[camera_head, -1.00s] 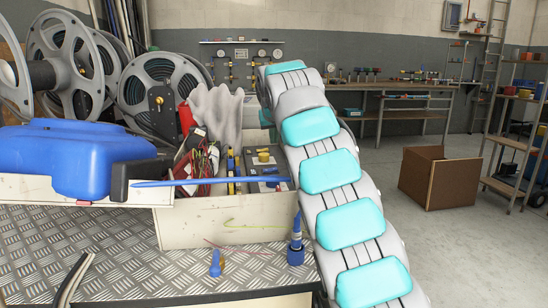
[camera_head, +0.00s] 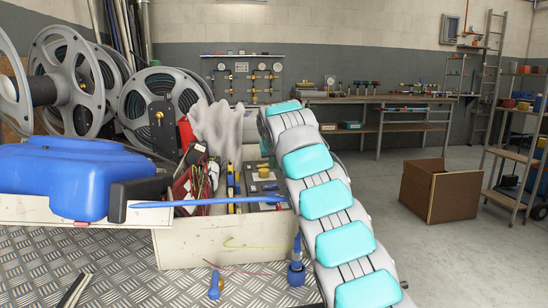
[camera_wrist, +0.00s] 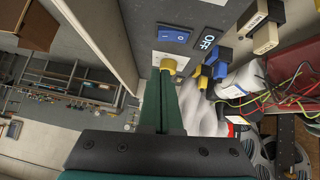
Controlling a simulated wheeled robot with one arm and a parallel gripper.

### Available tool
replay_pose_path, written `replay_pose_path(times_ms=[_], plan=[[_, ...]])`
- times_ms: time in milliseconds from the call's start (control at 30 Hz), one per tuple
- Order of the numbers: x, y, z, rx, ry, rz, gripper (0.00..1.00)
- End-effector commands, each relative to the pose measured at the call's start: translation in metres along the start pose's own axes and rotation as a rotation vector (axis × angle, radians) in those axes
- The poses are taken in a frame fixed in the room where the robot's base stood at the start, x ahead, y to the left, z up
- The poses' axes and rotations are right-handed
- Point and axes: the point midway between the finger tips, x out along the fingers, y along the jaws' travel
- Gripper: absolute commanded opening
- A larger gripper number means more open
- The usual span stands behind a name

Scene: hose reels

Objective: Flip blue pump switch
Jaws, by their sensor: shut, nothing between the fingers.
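The blue pump switch (camera_wrist: 173,35) is a blue rocker with white marks, set in a grey panel at the top of the wrist view beside a white "OFF" label (camera_wrist: 208,41). My gripper (camera_wrist: 166,80) shows as dark green fingers held together, with nothing between them. Its tips are just below a yellow knob (camera_wrist: 170,64), close to the switch; I cannot tell whether they touch anything. In the head view the panel with a yellow knob (camera_head: 264,173) lies inside an open pale box (camera_head: 200,243). My gripper is hidden there behind my arm.
Yellow and blue levers (camera_wrist: 219,70) and red and green wires (camera_wrist: 280,95) crowd the wrist view's right side. A cardboard box (camera_head: 441,190) sits on open floor at right.

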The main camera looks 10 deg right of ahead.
Motion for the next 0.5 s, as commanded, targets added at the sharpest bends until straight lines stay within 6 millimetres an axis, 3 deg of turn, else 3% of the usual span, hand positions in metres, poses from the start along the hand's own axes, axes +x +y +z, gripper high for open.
replay_pose_path(times_ms=[333,500], plan=[[0.034,-0.001,-0.002,-0.001,0.002,-0.001,0.00],[0.044,0.001,0.009,-0.001,0.002,0.001,0.00]])
